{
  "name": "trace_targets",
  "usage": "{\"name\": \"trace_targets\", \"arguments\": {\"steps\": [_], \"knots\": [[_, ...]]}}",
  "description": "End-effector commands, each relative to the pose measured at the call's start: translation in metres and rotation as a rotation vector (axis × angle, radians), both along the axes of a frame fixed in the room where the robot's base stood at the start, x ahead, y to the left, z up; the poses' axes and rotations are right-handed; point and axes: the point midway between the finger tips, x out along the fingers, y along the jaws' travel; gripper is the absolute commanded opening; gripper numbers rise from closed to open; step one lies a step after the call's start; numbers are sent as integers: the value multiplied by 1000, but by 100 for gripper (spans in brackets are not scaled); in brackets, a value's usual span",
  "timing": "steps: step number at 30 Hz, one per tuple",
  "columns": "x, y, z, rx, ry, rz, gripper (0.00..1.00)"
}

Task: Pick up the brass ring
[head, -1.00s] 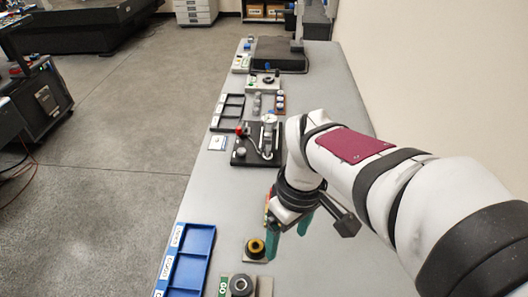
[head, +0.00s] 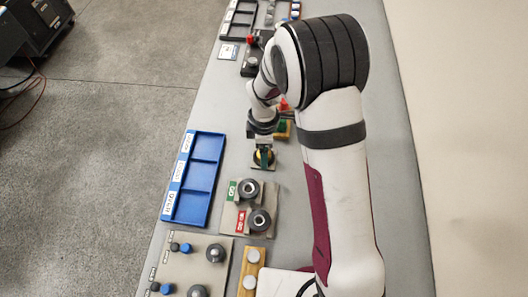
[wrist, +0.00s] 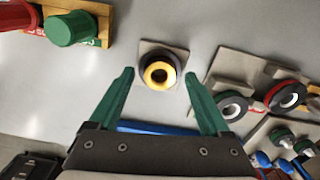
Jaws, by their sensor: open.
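The brass ring (wrist: 158,65) is yellow and sits in a dark round holder on a small grey square plate (wrist: 178,50). In the head view the ring (head: 263,158) is partly hidden by my gripper (head: 263,150). In the wrist view my gripper (wrist: 160,78) is open and empty. Its two green fingers stand left and right of the ring in the picture, with the ring between and just beyond the tips. I see no contact with the ring.
Two dark ring gauges (head: 260,219) on a plate with green and red labels stand close by. A blue compartment tray (head: 192,180) lies to the left. Red and green handled pieces (wrist: 72,28) on a wooden block sit near the gripper.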

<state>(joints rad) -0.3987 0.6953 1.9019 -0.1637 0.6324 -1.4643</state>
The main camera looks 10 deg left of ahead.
Motion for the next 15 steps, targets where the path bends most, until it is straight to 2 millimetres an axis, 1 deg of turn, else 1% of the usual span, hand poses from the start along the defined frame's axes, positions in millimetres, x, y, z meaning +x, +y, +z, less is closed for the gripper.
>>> {"name": "trace_targets", "arguments": {"steps": [1,3,7,8,12,14,15], "knots": [[0,0,-4,0,0,1,81],[0,0,-6,0,-1,1,81],[0,0,-6,0,-2,0,81],[0,0,-6,0,-2,0,79],[0,0,-6,0,-2,0,54],[0,0,-6,0,-2,0,43],[0,0,-6,0,-2,0,36]]}}
